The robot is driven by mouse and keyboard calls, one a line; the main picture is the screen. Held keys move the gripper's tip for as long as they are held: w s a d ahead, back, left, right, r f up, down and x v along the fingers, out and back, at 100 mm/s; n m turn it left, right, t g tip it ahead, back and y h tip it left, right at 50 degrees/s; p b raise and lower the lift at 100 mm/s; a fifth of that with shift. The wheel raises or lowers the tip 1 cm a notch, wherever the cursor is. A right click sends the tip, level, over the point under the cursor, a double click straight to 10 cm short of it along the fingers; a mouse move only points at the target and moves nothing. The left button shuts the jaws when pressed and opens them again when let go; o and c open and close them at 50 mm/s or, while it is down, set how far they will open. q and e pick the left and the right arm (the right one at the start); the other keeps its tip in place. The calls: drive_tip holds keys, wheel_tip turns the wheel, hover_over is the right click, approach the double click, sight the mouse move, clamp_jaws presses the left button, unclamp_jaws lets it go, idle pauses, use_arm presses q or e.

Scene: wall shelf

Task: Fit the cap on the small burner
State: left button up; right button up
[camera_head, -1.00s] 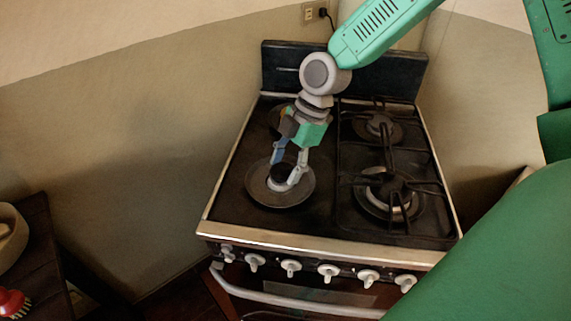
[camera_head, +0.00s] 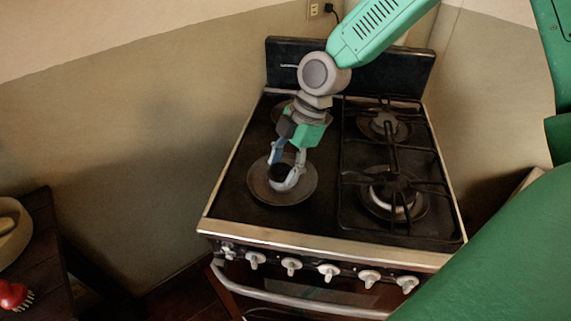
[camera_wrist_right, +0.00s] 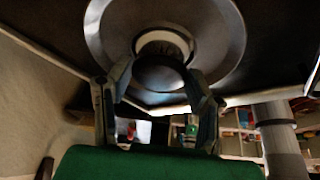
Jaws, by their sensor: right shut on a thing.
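The small burner (camera_wrist_right: 168,38) is at the front left of the stove, a pale ring in a round grey dish (camera_head: 256,190). The cap (camera_head: 280,173) is a dark round disc at this burner; it also shows in the right wrist view (camera_wrist_right: 158,78). My right gripper (camera_head: 285,168) is shut on the cap, with one finger on each side of it. In the wrist view the cap overlaps the near part of the pale ring. I cannot tell whether it touches the burner or is seated level. My left gripper is not in view.
Black grates (camera_head: 392,147) stand over the two right burners. The rear-left burner (camera_head: 277,110) is partly hidden behind my right wrist. Knobs (camera_head: 291,265) line the stove front. A table with a bowl (camera_head: 12,240) and red brush (camera_head: 14,295) is at left.

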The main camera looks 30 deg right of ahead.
drive_tip(key=shift+a, duration=0.15)
idle(0.4)
drive_tip(key=shift+d+f+p, duration=0.1)
drive_tip(key=shift+d+p, duration=0.1)
drive_tip(key=shift+p, duration=0.1)
drive_tip(key=o, duration=1.6)
drive_tip(key=shift+c, duration=0.2)
drive_tip(key=shift+r+p, duration=3.5)
drive_tip(key=shift+r, duration=0.05)
drive_tip(key=shift+f, duration=0.1)
